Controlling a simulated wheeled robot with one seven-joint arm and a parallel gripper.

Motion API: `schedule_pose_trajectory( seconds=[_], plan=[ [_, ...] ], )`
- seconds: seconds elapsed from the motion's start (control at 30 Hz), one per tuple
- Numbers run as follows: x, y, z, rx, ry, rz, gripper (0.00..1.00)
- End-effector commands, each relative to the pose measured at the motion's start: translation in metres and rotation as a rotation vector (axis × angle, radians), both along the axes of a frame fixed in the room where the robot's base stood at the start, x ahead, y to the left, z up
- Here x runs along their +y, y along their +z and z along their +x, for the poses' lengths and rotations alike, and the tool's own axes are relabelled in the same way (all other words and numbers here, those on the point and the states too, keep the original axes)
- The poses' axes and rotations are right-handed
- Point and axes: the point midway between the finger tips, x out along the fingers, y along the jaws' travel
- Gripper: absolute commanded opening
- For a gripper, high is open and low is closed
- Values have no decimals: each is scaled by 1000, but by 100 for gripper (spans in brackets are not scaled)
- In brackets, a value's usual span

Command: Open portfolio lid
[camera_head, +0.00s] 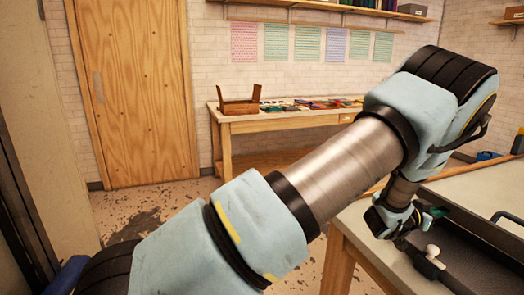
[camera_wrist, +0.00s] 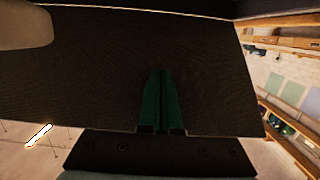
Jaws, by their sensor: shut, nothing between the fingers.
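The dark case that looks like the portfolio (camera_head: 478,236) lies on the wooden table at the right of the head view, cut off by the frame edge. My gripper (camera_head: 438,212) is low beside its near left end, small and partly hidden by my wrist. In the wrist view my gripper's green fingers (camera_wrist: 160,72) are together with nothing between them. They point at a broad dark textured panel (camera_wrist: 90,85), which looks like part of the portfolio. I cannot tell whether the fingers touch it, or how far the lid stands open.
A pale knob (camera_head: 432,250) on a dark fitting stands near my gripper. The near table (camera_head: 350,228) has a wooden edge. A workbench (camera_head: 285,122) with a wooden box (camera_head: 240,105) stands at the back wall. Patchy floor (camera_head: 150,210) lies open at left.

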Motion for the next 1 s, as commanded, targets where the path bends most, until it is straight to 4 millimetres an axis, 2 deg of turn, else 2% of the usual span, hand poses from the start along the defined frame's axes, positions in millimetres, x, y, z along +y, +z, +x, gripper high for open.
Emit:
schedule_pose_trajectory(
  seconds=[0.6, 1.0],
  plan=[
    [-39, 0, 10, 0, 0, -1, 0],
    [-42, 0, 11, 0, 1, 0, 0]
  ],
)
